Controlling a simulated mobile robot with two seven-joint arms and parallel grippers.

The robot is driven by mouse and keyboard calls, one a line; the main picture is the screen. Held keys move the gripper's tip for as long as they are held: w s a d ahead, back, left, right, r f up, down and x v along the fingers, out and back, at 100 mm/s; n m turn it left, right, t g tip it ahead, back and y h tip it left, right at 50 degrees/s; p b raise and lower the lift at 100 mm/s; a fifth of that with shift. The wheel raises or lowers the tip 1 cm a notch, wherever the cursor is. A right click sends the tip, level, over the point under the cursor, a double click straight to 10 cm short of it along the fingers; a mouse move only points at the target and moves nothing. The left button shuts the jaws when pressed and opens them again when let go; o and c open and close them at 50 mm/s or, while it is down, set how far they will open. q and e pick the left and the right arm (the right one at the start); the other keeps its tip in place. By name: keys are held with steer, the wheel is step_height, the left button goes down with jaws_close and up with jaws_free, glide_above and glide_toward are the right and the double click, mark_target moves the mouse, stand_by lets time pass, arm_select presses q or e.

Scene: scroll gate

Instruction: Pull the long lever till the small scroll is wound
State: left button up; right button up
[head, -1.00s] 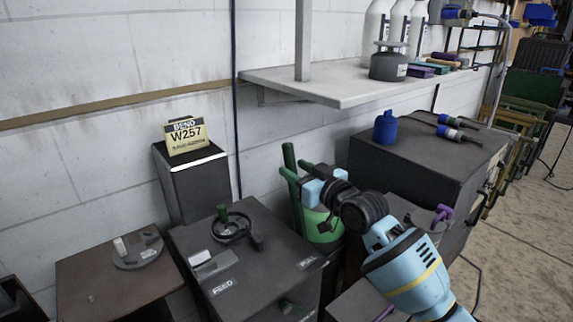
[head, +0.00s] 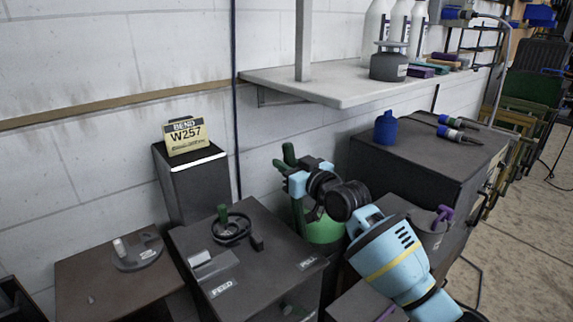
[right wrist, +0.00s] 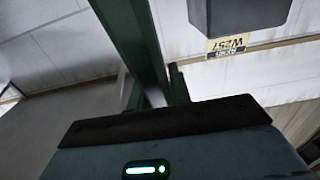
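A dark green bar (head: 289,154), which looks like the long lever, rises behind the dark machine box (head: 250,262). My right gripper (head: 288,180) is at this bar, its tips hard to make out. In the right wrist view a dark green post (right wrist: 135,40) stands close in front of the gripper body; whether it is held is unclear. I cannot make out a small scroll. My left gripper is not in view.
A yellow sign reading BEND W257 (head: 185,136) stands on a dark pedestal (head: 195,185). A low table (head: 105,275) holds a grey disc with a pin (head: 138,252). A shelf (head: 340,90) overhangs at the back.

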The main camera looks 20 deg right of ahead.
jaws_close()
steer(key=shift+s+d, duration=0.15)
steer(key=shift+s, duration=0.15)
steer(key=s+d+r+t+y+b, duration=0.1)
steer(key=s+d+t, duration=0.3)
steer(key=s, duration=0.8)
steer(key=shift+s+d+t+y+b, duration=0.2)
steer(key=shift+t+y+b, duration=0.1)
steer(key=shift+b, duration=0.25)
steer(key=o, duration=0.6)
jaws_free()
steer(key=shift+w, duration=0.1)
steer(key=shift+o, duration=0.5)
steer(key=shift+r, duration=0.1)
